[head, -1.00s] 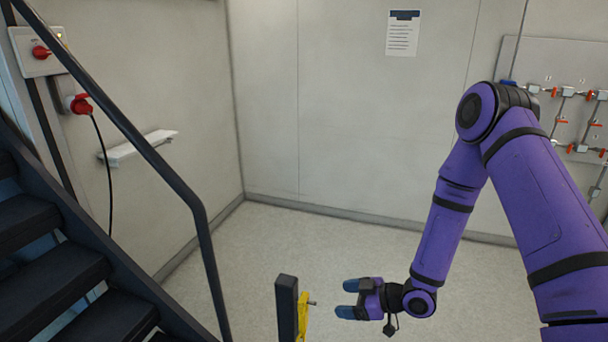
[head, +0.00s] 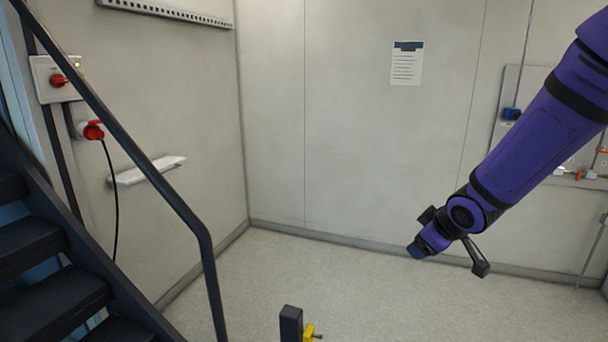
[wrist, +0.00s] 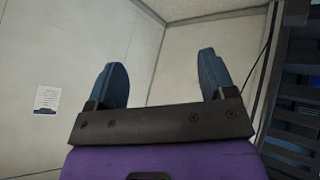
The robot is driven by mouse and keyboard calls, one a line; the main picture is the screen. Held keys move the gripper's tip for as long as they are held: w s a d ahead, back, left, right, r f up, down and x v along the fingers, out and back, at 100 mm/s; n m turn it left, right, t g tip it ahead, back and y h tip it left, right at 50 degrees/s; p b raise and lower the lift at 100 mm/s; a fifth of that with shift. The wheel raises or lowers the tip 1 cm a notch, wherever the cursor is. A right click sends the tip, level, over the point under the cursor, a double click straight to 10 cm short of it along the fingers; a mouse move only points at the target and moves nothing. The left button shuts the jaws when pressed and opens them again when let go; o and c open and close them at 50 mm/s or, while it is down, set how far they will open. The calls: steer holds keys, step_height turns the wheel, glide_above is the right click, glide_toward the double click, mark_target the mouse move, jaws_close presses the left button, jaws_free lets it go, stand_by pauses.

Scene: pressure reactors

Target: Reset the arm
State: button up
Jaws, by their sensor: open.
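My purple arm reaches in from the right in the head view. My gripper (head: 417,250) is at its lower left end, in the air in front of the back wall and above the floor. In the wrist view the two blue fingers of my gripper (wrist: 163,82) stand wide apart with nothing between them. The gripper touches nothing that I can see.
A dark staircase with a handrail (head: 190,198) fills the left side. A dark post (head: 291,323) with a yellow part (head: 309,332) stands at the bottom middle. The middle floor (head: 340,285) is clear.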

steer(key=s+d+r+m+g+h, duration=0.1)
steer(key=s+d+r+m+h, duration=0.3)
steer(key=s+r, duration=0.8)
steer(key=s+a+r+m+g+y, duration=0.1)
steer(key=s+r+m, duration=0.3)
steer(key=s, duration=1.1)
steer(key=shift+s+r+m+g+y, duration=0.35)
steer(key=shift+r+y, duration=0.2)
steer(key=shift+y, duration=0.35)
